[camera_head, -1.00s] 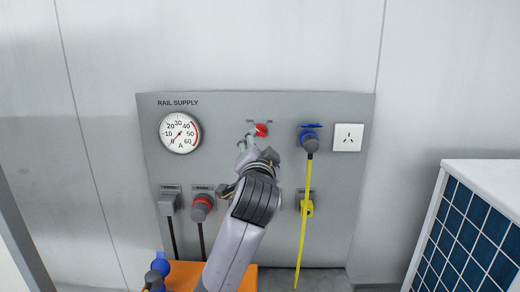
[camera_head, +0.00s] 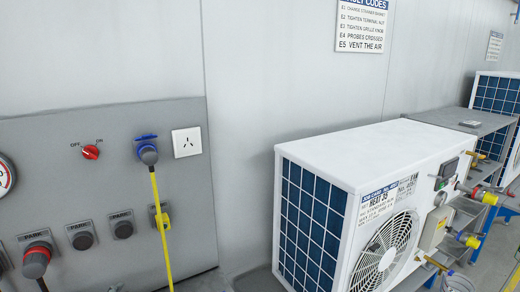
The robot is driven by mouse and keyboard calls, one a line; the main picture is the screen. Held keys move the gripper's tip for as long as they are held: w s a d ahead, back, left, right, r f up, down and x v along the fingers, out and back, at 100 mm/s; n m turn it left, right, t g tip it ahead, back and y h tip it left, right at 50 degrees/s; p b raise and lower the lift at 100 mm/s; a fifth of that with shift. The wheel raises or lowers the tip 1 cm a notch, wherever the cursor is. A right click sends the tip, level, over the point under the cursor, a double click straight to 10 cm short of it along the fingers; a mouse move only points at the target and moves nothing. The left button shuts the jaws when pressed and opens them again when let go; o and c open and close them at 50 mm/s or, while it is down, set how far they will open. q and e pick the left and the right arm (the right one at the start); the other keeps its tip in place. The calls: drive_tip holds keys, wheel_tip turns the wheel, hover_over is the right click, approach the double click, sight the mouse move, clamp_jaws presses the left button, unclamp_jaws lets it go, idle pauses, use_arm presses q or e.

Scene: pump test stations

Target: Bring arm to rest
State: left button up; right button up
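Neither of my grippers nor either arm shows in the head view. The grey supply panel (camera_head: 60,185) stands at the left, with its left part cut off. It has a red rotary switch (camera_head: 91,152) between OFF and ON labels; I cannot tell its setting for sure. A plug (camera_head: 148,155) sits in the blue-lidded socket, and its yellow cable (camera_head: 161,230) hangs down past a yellow fitting (camera_head: 161,217).
A white outdoor unit (camera_head: 370,155) with blue grilles fills the middle right. Beyond it are a grey bench (camera_head: 470,128) and another unit (camera_head: 495,95). A gauge (camera_head: 5,178), a red-ringed plug (camera_head: 37,258) and dark park sockets (camera_head: 82,240) line the panel.

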use_arm(q)
drive_tip(key=s+d+f+n+g+h, duration=0.15)
drive_tip(key=s+d+f+g, duration=0.25)
drive_tip(key=s+f, duration=0.65)
drive_tip(key=s+d+f+g+h, duration=0.35)
drive_tip(key=s+f, duration=0.35)
drive_tip(key=s, duration=0.7)
wheel_tip(320, 180, down, 28)
drive_tip(key=s+y+b, duration=0.1)
drive_tip(key=s+b, duration=0.1)
drive_tip(key=s+a+f+g+b, duration=0.1)
drive_tip(key=s+a+f+g, duration=0.1)
drive_tip(key=s+f, duration=1.4)
drive_tip(key=shift+f, duration=0.55)
